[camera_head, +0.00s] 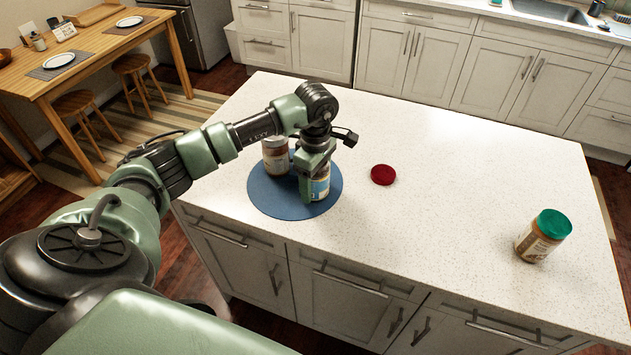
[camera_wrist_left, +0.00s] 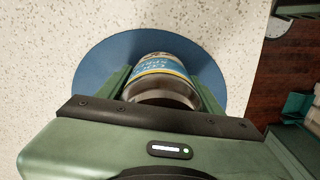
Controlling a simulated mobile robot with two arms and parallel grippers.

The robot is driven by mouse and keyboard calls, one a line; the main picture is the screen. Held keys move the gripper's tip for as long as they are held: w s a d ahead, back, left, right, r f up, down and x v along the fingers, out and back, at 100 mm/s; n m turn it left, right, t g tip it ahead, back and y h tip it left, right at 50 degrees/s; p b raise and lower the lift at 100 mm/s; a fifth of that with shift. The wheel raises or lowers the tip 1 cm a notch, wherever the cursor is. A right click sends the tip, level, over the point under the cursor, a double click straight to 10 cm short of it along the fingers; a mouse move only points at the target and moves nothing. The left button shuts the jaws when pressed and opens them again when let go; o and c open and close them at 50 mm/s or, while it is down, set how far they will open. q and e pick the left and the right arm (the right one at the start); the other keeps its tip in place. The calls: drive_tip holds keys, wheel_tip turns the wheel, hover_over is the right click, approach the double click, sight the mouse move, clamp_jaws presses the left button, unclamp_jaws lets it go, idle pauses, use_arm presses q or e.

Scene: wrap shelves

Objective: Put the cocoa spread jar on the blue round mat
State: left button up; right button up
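The cocoa spread jar (camera_head: 320,184) has a blue and yellow label and stands upright over the front right part of the blue round mat (camera_head: 262,197). My left gripper (camera_head: 315,170) reaches down over it from above, with a finger on each side. In the left wrist view the jar (camera_wrist_left: 165,75) sits between the green fingers, with part of its label lettering showing, and the blue mat (camera_wrist_left: 95,65) spreads around it. The gripper looks shut on the jar. I cannot tell whether the jar's base touches the mat. My right gripper is not in view.
Another jar (camera_head: 275,156) with brown contents stands at the back of the mat, close to my left gripper. A dark red round lid-like disc (camera_head: 383,175) lies right of the mat. A green-lidded jar (camera_head: 543,236) stands far right. The white counter (camera_head: 440,220) between is clear.

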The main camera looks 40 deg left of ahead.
use_arm(q)
drive_tip(key=o, duration=0.3)
drive_tip(key=shift+r, duration=0.45)
wheel_tip(320, 180, up, 10)
drive_tip(key=b, duration=0.3)
drive_tip(key=shift+r, duration=0.7)
